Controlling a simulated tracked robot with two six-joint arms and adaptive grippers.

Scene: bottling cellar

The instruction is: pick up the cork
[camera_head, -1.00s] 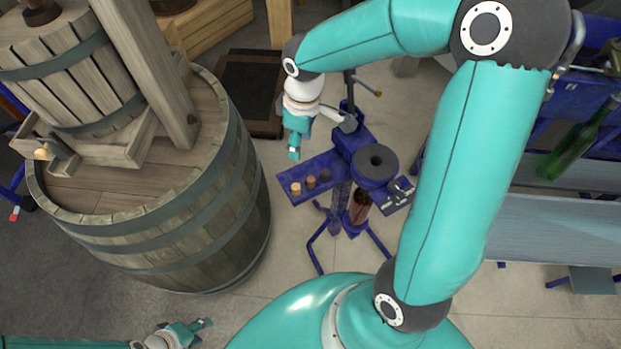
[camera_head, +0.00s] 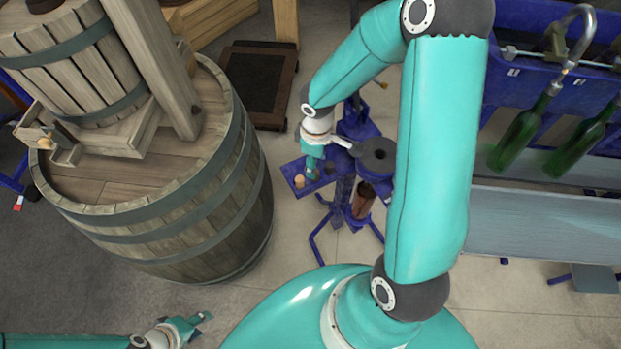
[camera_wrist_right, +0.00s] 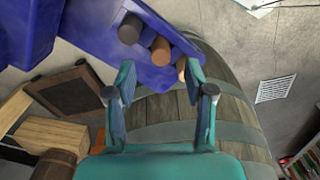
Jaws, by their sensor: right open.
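Three short stoppers stand in a row on a narrow blue tray (camera_head: 290,170): a light tan cork (camera_head: 299,181) at the outer end, a brown one and a dark one. In the right wrist view the dark stopper (camera_wrist_right: 130,28) and brown stopper (camera_wrist_right: 161,50) show fully, while the tan cork (camera_wrist_right: 181,68) is partly hidden by a finger. My right gripper (camera_head: 312,172) is open and empty over the tray; its spread fingers (camera_wrist_right: 160,80) also show in the right wrist view. My left gripper (camera_head: 203,325) looks open and empty at the bottom, far from the tray.
The tray belongs to a blue corking stand (camera_head: 352,180) with a dark round top (camera_head: 377,153). A large barrel (camera_head: 225,200) bearing a wooden press (camera_head: 75,60) stands left. Green bottles (camera_head: 520,135) hang at a blue filler on the right.

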